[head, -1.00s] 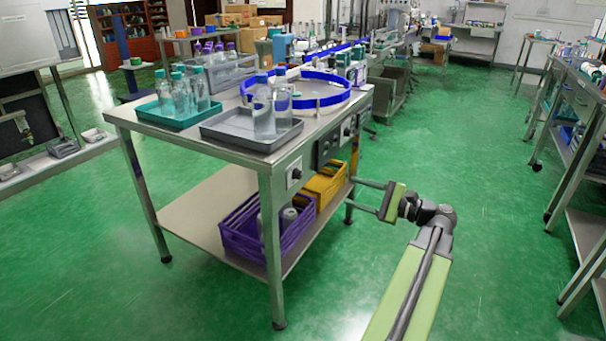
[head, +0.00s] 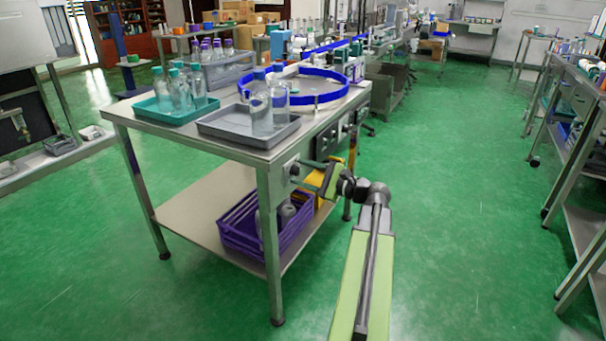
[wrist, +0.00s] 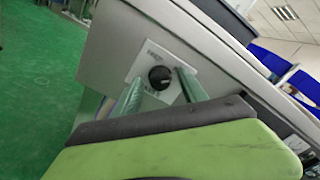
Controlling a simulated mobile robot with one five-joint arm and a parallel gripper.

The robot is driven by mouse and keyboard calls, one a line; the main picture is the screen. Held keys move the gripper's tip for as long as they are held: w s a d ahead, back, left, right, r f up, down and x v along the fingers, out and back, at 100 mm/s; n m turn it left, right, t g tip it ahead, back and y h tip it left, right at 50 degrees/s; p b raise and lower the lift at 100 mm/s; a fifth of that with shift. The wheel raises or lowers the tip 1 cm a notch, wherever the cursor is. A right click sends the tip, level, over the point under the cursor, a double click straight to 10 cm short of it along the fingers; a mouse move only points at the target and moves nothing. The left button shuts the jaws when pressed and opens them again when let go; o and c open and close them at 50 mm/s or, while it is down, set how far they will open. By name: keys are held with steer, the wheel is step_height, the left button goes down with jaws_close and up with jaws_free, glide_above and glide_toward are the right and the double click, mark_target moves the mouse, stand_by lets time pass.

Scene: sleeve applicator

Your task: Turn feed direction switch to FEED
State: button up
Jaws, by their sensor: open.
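The feed direction switch is a round black knob (wrist: 159,76) on a pale square plate (wrist: 142,66) on the table's metal side panel. In the head view the knob (head: 294,169) is on the table's side near the front corner, close to my fingertips. My gripper (head: 302,170) is open. In the wrist view its two fingers (wrist: 157,90) reach toward the plate, one on each side of the knob. I cannot tell whether either finger touches it.
The steel table (head: 140,118) carries a grey tray (head: 222,130) and a teal tray (head: 150,110), both holding bottles, and a blue-rimmed round turntable (head: 318,97). A purple crate (head: 240,235) sits on the lower shelf. Green floor is clear to the right.

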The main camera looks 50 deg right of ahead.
steer(key=shift+w, duration=0.1)
jaws_close()
stand_by(0.3)
steer(key=shift+n, duration=0.4)
steer(key=n, duration=0.3)
steer(key=shift+n, duration=0.4)
steer(key=n, duration=0.4)
steer(key=shift+f, duration=0.1)
steer(key=n, duration=0.9)
steer(key=shift+n, duration=0.3)
